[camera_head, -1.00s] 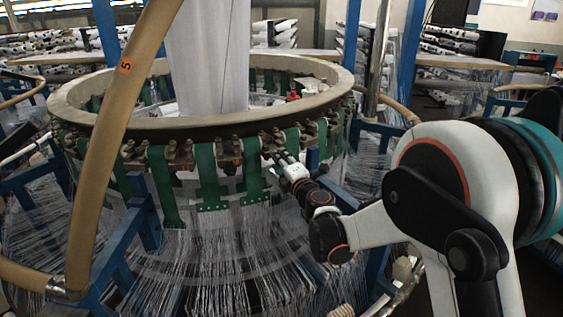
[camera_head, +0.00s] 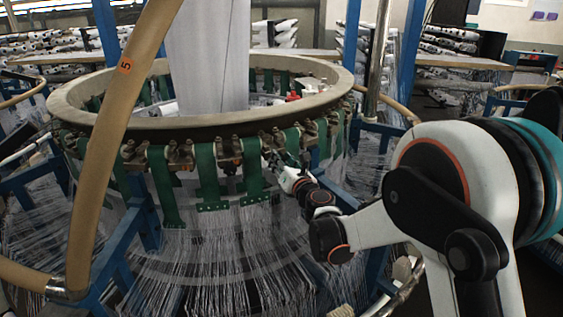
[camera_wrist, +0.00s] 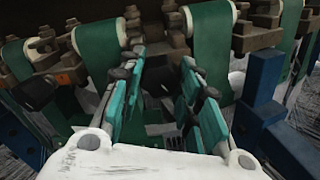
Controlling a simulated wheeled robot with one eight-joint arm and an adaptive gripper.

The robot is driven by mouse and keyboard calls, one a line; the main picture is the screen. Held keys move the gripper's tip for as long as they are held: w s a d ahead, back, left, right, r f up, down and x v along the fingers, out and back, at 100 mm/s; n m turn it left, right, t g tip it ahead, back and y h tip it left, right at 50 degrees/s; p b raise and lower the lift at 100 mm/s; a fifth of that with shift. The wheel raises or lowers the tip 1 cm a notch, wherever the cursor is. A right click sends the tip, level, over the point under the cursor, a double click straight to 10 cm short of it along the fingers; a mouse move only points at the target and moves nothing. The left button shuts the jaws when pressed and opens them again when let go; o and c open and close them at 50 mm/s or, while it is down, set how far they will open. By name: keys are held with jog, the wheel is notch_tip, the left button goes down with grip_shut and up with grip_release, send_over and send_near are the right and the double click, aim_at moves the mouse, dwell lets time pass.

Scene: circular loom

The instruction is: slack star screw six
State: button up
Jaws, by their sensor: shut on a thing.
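My gripper (camera_head: 279,162) is at the loom's near right rim, just under the row of brackets. In the wrist view my gripper (camera_wrist: 165,72) has its teal fingers reaching forward on both sides of a dark knob (camera_wrist: 166,88), which I take for star screw six. The fingers are closed on it. They and the shadow hide most of its shape, and no number is readable on it. Another dark knob (camera_wrist: 38,92) sits further left below the brackets. In the head view the gripped screw is too small and covered to make out.
Green straps (camera_wrist: 210,35) hang from brown metal brackets (camera_wrist: 257,36) on both sides of my fingers. A blue post (camera_wrist: 262,100) stands close on the right. The loom ring (camera_head: 335,78) lies above, threads hang below, and a tan hose (camera_head: 108,150) crosses the left.

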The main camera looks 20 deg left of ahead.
jog(key=o, duration=1.1)
jog(key=shift+n, duration=0.3)
jog(key=shift+v, duration=3.5)
